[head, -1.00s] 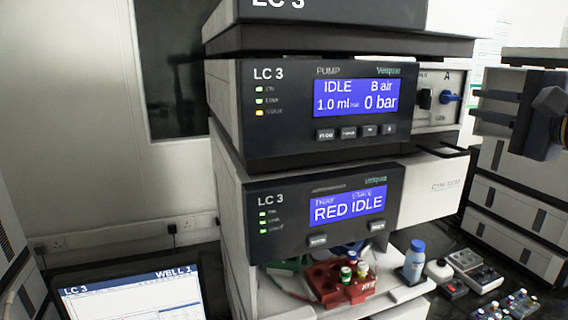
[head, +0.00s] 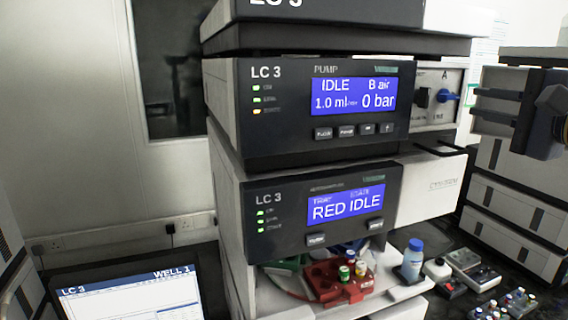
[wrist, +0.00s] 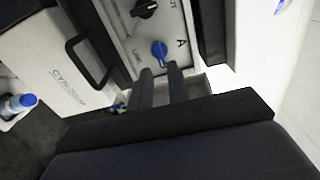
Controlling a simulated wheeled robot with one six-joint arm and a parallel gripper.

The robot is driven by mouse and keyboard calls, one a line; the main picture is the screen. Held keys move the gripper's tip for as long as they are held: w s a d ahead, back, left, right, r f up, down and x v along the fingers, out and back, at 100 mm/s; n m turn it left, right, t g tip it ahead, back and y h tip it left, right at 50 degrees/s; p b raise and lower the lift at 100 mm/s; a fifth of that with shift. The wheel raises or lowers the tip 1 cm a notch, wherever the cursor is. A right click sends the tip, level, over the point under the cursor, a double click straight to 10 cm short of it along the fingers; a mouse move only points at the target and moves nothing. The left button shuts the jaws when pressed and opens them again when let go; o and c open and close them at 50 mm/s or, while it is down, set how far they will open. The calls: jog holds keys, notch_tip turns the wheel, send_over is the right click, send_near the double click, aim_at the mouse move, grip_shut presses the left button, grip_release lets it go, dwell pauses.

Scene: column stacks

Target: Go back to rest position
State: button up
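My gripper (head: 477,106) is at the right in the head view, its two dark fingers pointing left. In the wrist view, my gripper (wrist: 160,72) shows its two fingers apart with nothing between them. The blue valve knob (head: 447,97) is on the pump module's side panel, left of the fingertips. It also shows in the wrist view (wrist: 159,50), just beyond the tips; I cannot tell how large the gap is. A black knob (head: 422,97) is beside it.
The LC 3 stack has a pump module (head: 230,110) above a module reading "RED IDLE" (head: 345,207). A red vial rack (head: 335,283), a blue-capped bottle (head: 412,262) and small devices (head: 472,268) are below. A handle (wrist: 88,62) juts out near the fingers. Another stack (head: 520,190) is at right.

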aim_at(454, 97)
jog(key=p+x, duration=0.1)
jog(key=x, duration=0.4)
jog(key=shift+w, duration=0.1)
jog(key=shift+f+n, duration=0.2)
jog(key=shift+n, duration=0.4)
jog(key=n+b, duration=0.1)
jog(key=n, duration=0.1)
jog(key=n+b, duration=0.1)
jog(key=n, duration=0.1)
jog(key=shift+r+n, duration=0.25)
jog(key=shift+n, duration=0.05)
